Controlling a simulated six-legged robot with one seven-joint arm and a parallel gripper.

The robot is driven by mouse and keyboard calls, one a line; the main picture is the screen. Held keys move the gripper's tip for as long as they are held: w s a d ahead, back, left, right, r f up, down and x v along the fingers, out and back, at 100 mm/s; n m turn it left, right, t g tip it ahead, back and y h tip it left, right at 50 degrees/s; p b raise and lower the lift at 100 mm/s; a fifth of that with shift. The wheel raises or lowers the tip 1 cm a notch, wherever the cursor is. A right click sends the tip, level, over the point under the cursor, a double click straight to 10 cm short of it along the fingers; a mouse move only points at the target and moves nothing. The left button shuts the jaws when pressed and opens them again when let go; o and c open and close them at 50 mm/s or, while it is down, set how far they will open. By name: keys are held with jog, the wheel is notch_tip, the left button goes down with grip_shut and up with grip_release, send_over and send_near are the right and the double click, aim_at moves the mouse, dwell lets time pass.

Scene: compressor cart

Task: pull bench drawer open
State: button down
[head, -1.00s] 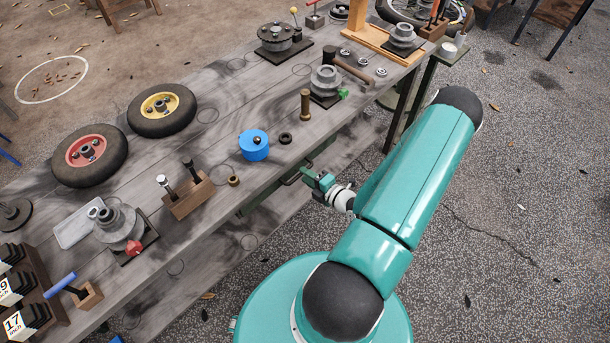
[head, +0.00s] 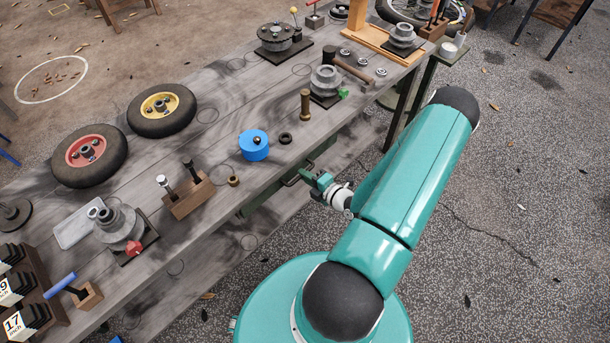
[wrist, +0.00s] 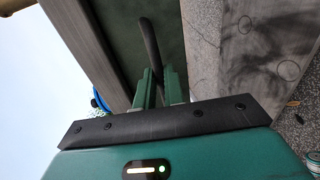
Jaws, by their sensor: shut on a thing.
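The bench drawer shows in the head view as a dark green front (head: 262,198) under the bench's near edge, partly hidden by the bench top. Its dark bar handle (head: 290,181) sticks out toward my gripper (head: 309,177). In the wrist view the handle (wrist: 150,45) runs from the green drawer front (wrist: 120,25) down between the two green fingers of my gripper (wrist: 160,86). The fingers are shut on the handle. The drawer front looks near the bench edge; I cannot tell whether it stands out.
The grey wooden bench (head: 225,140) carries a blue lidded pot (head: 254,146), a brass bolt (head: 305,105), a black ring (head: 285,138) and two wheels, all above the drawer. A lower shelf (head: 215,250) lies below.

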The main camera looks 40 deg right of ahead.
jog(key=f+v, duration=0.2)
jog(key=v, duration=0.9)
jog(key=s+a+f+v, duration=0.1)
jog(key=f+v, duration=0.2)
jog(key=v, duration=0.9)
jog(key=shift+s+d+r, duration=0.15)
jog(key=shift+s+d, duration=0.2)
jog(key=c, duration=1.5)
grip_release()
jog(key=v, duration=1.3)
jog(key=shift+s, duration=0.4)
jog(key=shift+r, duration=0.1)
